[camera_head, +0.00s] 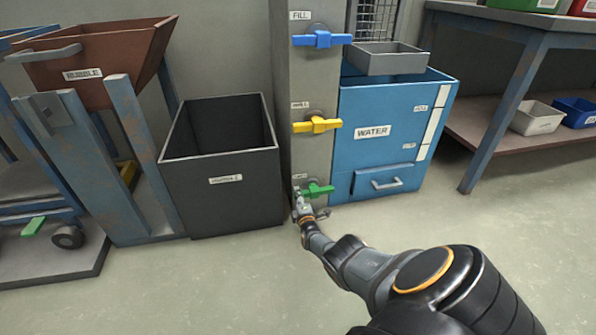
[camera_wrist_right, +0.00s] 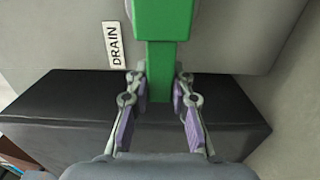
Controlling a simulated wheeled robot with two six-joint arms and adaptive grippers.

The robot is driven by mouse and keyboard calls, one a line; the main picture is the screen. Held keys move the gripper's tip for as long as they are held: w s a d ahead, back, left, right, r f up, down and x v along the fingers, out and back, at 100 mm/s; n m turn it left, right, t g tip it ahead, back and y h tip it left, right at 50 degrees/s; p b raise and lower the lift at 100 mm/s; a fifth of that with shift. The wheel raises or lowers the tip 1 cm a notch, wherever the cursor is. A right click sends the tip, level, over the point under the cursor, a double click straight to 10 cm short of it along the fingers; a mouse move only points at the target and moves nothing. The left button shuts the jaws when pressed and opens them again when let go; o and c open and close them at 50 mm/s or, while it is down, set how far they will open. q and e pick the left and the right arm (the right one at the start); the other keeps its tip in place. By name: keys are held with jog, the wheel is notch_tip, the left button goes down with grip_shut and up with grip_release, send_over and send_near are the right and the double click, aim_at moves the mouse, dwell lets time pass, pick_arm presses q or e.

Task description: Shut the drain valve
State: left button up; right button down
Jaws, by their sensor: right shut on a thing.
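The green drain valve handle (camera_head: 318,190) is at the bottom of the grey column in the head view, below the yellow and blue valves. In the right wrist view the green handle (camera_wrist_right: 160,50) runs down between the fingers, beside a "DRAIN" label (camera_wrist_right: 115,45). My right gripper (camera_head: 302,207) is at the handle's left end; in the wrist view its purple-padded fingers (camera_wrist_right: 160,97) are shut on the handle's narrow part. In the head view the handle lies about level, across the column. My left gripper is not in view.
A yellow valve (camera_head: 316,125) and a blue "FILL" valve (camera_head: 320,39) sit higher on the grey column (camera_head: 298,80). A black open bin (camera_head: 225,206) stands left of it, a blue "WATER" box (camera_head: 350,155) right. The floor in front is clear.

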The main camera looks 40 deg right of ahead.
jog(key=c, duration=1.2)
grip_release()
jog(key=shift+o, duration=0.2)
jog(key=v, duration=1.2)
jog(key=shift+s, duration=0.1)
